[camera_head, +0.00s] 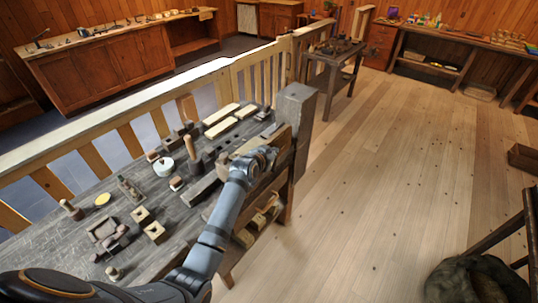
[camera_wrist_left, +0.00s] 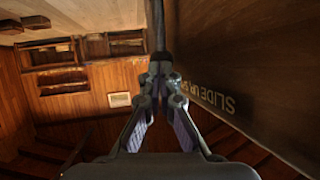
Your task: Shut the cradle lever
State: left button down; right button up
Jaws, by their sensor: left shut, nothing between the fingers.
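My left gripper (camera_head: 268,155) is at the right end of the dark workbench, close to an upright wooden board (camera_head: 283,135) and a tall grey block (camera_head: 297,103). In the left wrist view its fingers (camera_wrist_left: 161,68) are shut with nothing between them. A thin dark upright bar (camera_wrist_left: 157,24) shows just beyond the fingertips; I cannot tell whether it is the cradle lever or whether the fingers touch it. A dark brown panel (camera_wrist_left: 240,60) lettered "SLIDE UP" runs close along the right of the fingers. No cradle lever is clearly made out in the head view. My right gripper is not in view.
The workbench (camera_head: 60,245) holds a white round tin (camera_head: 163,167), a wooden-handled tool (camera_head: 195,160), small wooden blocks (camera_head: 154,232) and pale bars (camera_head: 221,114). A railing (camera_head: 150,125) runs behind it. The plank floor (camera_head: 390,170) on the right is mostly clear.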

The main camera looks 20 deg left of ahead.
pick_arm(q)
jog(key=shift+w+d+b, duration=0.3)
jog(key=shift+w, duration=0.55)
jog(key=shift+w+d+b, duration=0.3)
jog(key=shift+w, duration=0.7)
jog(key=shift+d, duration=0.1)
